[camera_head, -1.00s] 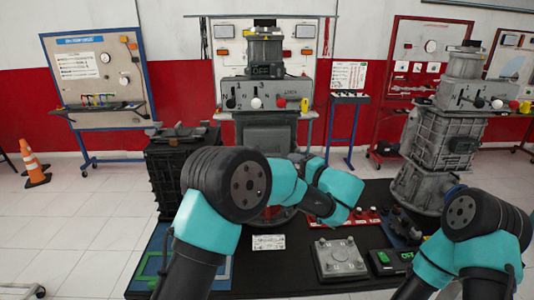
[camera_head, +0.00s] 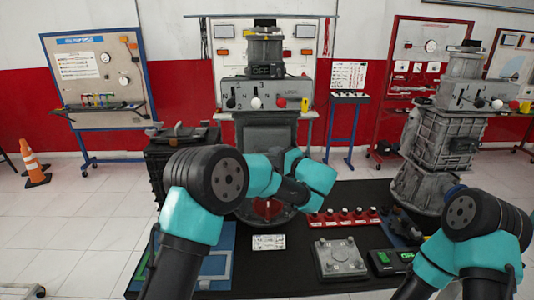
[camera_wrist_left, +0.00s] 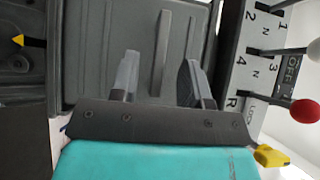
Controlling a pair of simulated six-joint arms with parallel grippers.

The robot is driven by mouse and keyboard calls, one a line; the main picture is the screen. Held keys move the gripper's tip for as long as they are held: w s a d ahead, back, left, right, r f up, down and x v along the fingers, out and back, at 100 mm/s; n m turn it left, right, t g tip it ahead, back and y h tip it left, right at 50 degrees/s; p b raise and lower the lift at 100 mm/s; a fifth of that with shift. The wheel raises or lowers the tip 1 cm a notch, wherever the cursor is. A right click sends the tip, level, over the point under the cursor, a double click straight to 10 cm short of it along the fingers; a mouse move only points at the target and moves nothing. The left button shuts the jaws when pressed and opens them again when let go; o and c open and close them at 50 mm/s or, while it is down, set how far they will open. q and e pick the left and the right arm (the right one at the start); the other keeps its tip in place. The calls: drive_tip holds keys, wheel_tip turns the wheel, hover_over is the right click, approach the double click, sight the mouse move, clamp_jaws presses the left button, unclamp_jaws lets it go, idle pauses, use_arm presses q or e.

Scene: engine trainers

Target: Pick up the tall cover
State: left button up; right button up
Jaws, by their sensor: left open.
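The tall cover looks to be the dark grey upright panel (camera_head: 264,132) below the lever panel of the middle trainer in the head view. In the left wrist view a grey panel with a raised upright rib (camera_wrist_left: 163,55) fills the middle, and I take it for this cover. My left gripper (camera_wrist_left: 158,78) is open and faces it, one finger on each side of the rib; contact cannot be told. In the head view my left arm hides part of the trainer's lower front, and the fingers are hard to make out. My right gripper is out of view.
The lever panel (camera_head: 264,94) with its knobs is just above the cover. The black table holds a grey plate (camera_head: 338,258), a row of red parts (camera_head: 345,217) and a green-black box (camera_head: 391,261). A second trainer (camera_head: 440,140) stands at the right.

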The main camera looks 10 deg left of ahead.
sight(269, 155)
use_arm(q)
drive_tip(key=x, duration=0.3)
drive_tip(key=shift+w+a, duration=0.15)
drive_tip(key=shift+a, duration=0.15)
drive_tip(key=shift+c, duration=0.4)
clamp_jaws()
drive_tip(key=shift+r, duration=0.1)
